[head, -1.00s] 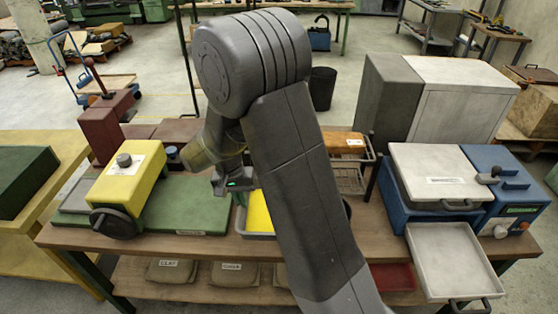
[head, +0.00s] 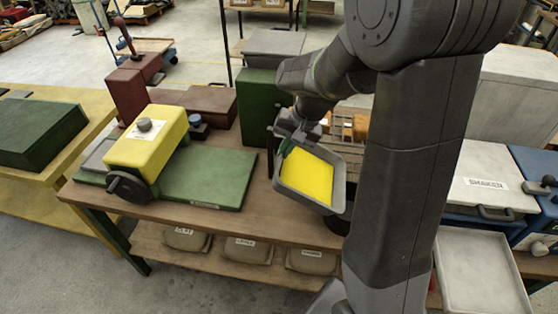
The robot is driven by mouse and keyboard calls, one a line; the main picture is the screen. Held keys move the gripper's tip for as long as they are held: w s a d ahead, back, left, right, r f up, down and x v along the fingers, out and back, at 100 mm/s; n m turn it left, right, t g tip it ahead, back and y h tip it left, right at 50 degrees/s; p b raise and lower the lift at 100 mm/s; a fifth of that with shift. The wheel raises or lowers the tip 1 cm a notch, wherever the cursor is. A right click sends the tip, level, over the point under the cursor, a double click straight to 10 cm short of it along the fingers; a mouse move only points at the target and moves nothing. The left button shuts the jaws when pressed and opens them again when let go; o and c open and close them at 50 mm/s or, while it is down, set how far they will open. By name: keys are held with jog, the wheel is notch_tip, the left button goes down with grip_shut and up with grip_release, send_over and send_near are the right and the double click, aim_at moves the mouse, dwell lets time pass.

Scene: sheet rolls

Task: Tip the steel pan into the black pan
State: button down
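The steel pan (head: 284,190) is a shallow grey rectangular pan with a flat yellow layer (head: 306,176) inside. It is raised above the bench and tilted, its inside facing me. My gripper (head: 297,140) is at its upper left edge and appears shut on it; the fingertips are partly hidden. A dark rounded object (head: 338,224) shows just below and right of the pan, beside my arm. It may be the black pan, but the steel pan and my arm hide most of it.
A yellow roller machine (head: 150,140) stands on a green board (head: 208,178) at left. A green box (head: 257,100) and wire rack (head: 340,150) are behind the pan. At right are the white-lidded shaker (head: 478,165) and an empty pale tray (head: 482,268).

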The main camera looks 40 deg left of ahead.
jog(key=w+d+r+g+y+b, duration=0.2)
jog(key=w+d+y+b, duration=0.3)
jog(key=d, duration=0.3)
jog(key=w+d+r+g+y+b, duration=0.2)
jog(key=w+d+g+y+b, duration=0.3)
jog(key=d, duration=0.4)
jog(key=shift+w+y+b, duration=0.3)
jog(key=shift+y+b, duration=0.1)
jog(key=shift+y, duration=0.5)
jog(key=shift+r, duration=0.1)
dwell(1.0)
